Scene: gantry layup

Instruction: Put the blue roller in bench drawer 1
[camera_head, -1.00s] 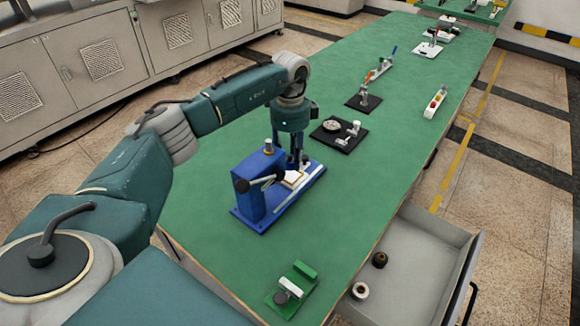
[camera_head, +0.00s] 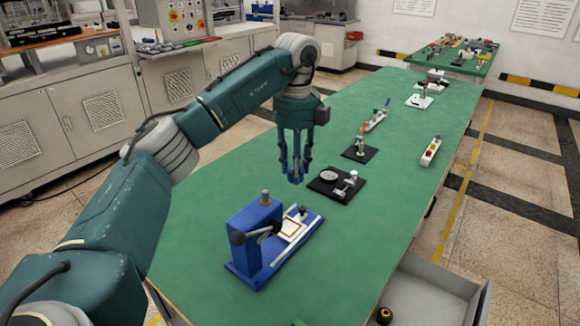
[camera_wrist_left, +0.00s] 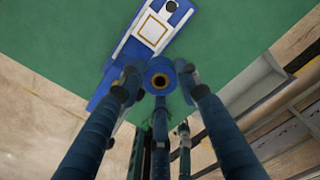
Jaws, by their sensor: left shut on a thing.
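My left gripper (camera_head: 296,172) is shut on the blue roller (camera_head: 295,179) and holds it above the green bench, beyond the blue fixture. In the left wrist view the roller (camera_wrist_left: 160,78) shows end-on between the fingertips, with a dark hole ringed in tan. An open grey drawer (camera_head: 448,272) sticks out from the bench's right side, at the lower right and cut by the picture edge. No number is readable on it. My right gripper is not in view.
The blue fixture (camera_head: 243,228) stands on the green bench (camera_head: 205,205). A black plate (camera_head: 326,192) with small parts lies right of the gripper. A dark roll (camera_head: 384,315) is in the drawer. The bench between fixture and drawer looks clear.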

